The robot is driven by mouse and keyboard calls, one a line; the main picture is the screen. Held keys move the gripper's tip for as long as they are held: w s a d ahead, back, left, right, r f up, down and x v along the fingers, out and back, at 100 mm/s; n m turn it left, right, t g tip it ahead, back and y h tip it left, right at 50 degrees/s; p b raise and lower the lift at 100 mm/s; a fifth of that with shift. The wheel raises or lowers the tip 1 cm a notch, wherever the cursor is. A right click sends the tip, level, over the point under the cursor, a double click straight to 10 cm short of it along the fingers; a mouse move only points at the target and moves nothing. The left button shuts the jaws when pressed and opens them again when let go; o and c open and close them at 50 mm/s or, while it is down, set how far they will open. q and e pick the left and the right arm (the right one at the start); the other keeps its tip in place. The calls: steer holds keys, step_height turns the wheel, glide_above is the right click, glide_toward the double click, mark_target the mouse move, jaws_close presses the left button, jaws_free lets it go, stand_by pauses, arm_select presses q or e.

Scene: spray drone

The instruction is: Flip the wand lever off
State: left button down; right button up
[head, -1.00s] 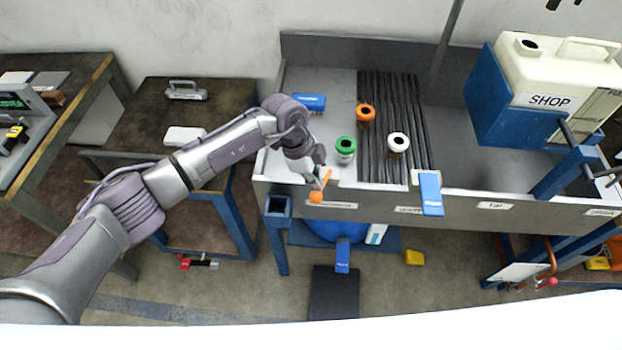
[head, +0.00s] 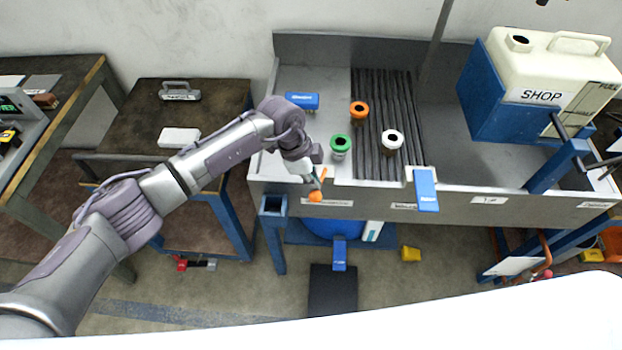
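My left gripper (head: 316,179) is at the front left edge of the grey sink bench (head: 456,205), pointing down. An orange stick with a round orange knob (head: 315,196) shows right at its fingertips; it looks like a lever, but no label on it is readable. The fingers are small and partly hidden by the wrist, so I cannot tell whether they are open or touch the stick. A blue flat piece (head: 426,190) hangs over the bench's front edge, to the right. My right gripper is not in view.
Green (head: 340,145), orange (head: 359,111) and white (head: 392,141) ringed cups stand on the bench near the ribbed drain. A blue block (head: 302,100) lies behind my wrist. A cream SHOP tank (head: 540,70) sits at the right. A dark side table (head: 215,105) stands left.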

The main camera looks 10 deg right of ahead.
arm_select(q)
steer(key=shift+s+d+f, duration=0.1)
steer(key=shift+s+d, duration=0.05)
steer(key=shift+s, duration=0.05)
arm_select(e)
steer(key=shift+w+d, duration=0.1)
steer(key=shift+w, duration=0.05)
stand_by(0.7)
arm_select(q)
steer(key=shift+s, duration=0.1)
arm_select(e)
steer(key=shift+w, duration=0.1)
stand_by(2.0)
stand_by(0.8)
